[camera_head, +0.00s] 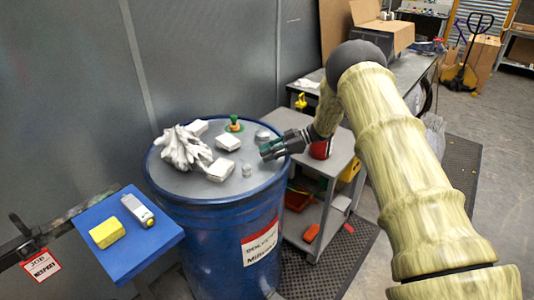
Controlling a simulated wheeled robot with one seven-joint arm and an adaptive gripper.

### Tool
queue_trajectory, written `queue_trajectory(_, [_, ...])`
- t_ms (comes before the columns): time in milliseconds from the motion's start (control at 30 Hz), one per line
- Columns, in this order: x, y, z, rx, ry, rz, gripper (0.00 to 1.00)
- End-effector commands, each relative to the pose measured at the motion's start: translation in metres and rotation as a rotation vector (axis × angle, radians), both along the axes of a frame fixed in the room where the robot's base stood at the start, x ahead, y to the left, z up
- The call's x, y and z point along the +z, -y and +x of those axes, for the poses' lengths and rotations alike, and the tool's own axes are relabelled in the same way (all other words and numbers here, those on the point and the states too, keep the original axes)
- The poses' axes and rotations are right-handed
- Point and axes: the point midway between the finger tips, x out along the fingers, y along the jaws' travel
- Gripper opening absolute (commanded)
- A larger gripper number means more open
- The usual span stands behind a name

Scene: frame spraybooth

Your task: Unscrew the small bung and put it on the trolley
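A blue drum (213,240) stands in the middle, with a grey lid. A small grey plug (246,170) on the lid's front right looks like the small bung; a wider grey round piece (262,136) lies farther back. I cannot tell which is screwed in. The trolley (340,157) is grey and stands right of the drum. My gripper (266,151) reaches in from the right over the lid's right edge. Its fingertips are above and right of the small plug, apart from it. I see nothing held, but the gap between the fingers is unclear.
White gloves (184,148), several white blocks (228,142) and a green-and-orange fitting (235,124) crowd the lid. A red can (320,149) stands on the trolley. A blue side table (150,237) holds a yellow block (107,232) and a grey device (138,210).

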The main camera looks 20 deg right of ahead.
Motion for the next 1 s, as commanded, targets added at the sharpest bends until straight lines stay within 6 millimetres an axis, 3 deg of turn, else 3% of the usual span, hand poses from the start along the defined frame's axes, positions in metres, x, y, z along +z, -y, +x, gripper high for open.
queue_trajectory(433, [0.003,0.001,-0.003,-0.029,0.000,0.001,0.40])
queue_trajectory(1000, [0.001,0.014,-0.041,-0.375,-0.001,0.001,0.40])
